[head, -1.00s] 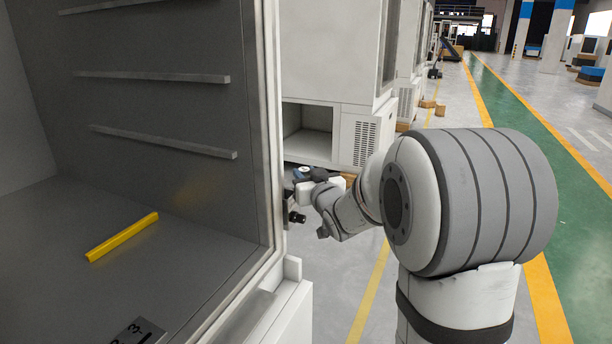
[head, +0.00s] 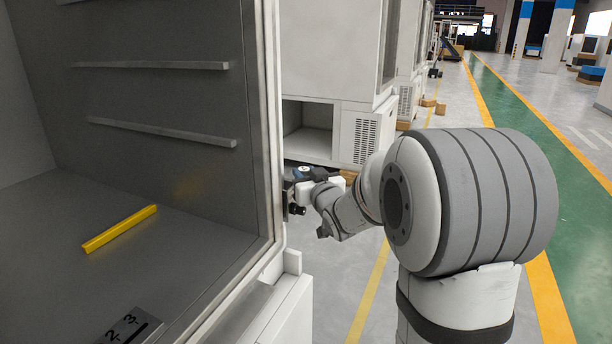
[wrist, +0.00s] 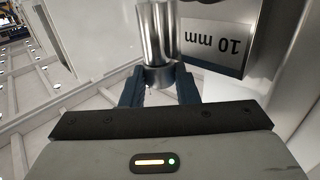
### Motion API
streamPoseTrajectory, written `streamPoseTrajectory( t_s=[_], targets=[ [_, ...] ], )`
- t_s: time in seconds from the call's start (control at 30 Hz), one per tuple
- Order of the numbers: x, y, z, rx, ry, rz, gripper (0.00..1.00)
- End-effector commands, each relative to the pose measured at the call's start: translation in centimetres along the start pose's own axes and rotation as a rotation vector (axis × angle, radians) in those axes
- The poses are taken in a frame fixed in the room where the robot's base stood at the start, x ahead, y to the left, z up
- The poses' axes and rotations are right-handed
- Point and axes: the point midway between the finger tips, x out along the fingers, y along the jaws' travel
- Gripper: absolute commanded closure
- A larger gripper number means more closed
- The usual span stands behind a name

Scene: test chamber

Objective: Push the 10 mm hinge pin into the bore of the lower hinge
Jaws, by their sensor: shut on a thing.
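My gripper shows in the wrist view (wrist: 158,92) with its two dark blue fingers shut on the hinge pin (wrist: 160,77), a short metal cylinder. A shiny metal hinge barrel (wrist: 157,30) stands directly beyond the pin, in line with it. A white "10 mm" label (wrist: 212,46) is on the metal beside the barrel. The bore's mouth is hidden, and I cannot tell how deep the pin sits. In the head view my gripper (head: 292,193) is at the cabinet's right front edge, partly hidden by the frame; pin and hinge are too small to make out there.
The open grey cabinet (head: 215,190) fills the left, with a yellow bar (head: 120,229) on its floor and a numbered plate (head: 130,327) near the front. Its pale frame edge (head: 273,130) is close beside my gripper. Another white cabinet (head: 330,60) stands behind. The floor at right is open.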

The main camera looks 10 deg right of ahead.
Motion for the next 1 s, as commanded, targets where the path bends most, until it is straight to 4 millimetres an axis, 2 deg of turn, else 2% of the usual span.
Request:
streamPoseTrajectory(
  t_s=[0.03, 0.07, 0.37, 0.67, 1.0],
  targets=[
    [0.0, 0.0, 0.3, 0.000, -0.003, 0.000, 0.95],
    [0.0, 0.0, 0.3, 0.000, -0.003, 0.000, 0.72],
    [0.0, 0.0, 0.2, 0.000, -0.003, 0.000, 0.47],
    [-0.4, 0.0, 0.2, 0.000, -0.003, 0.001, 0.47],
    [-5.8, 0.0, 0.1, 0.000, -0.003, 0.001, 0.47]
  ],
)
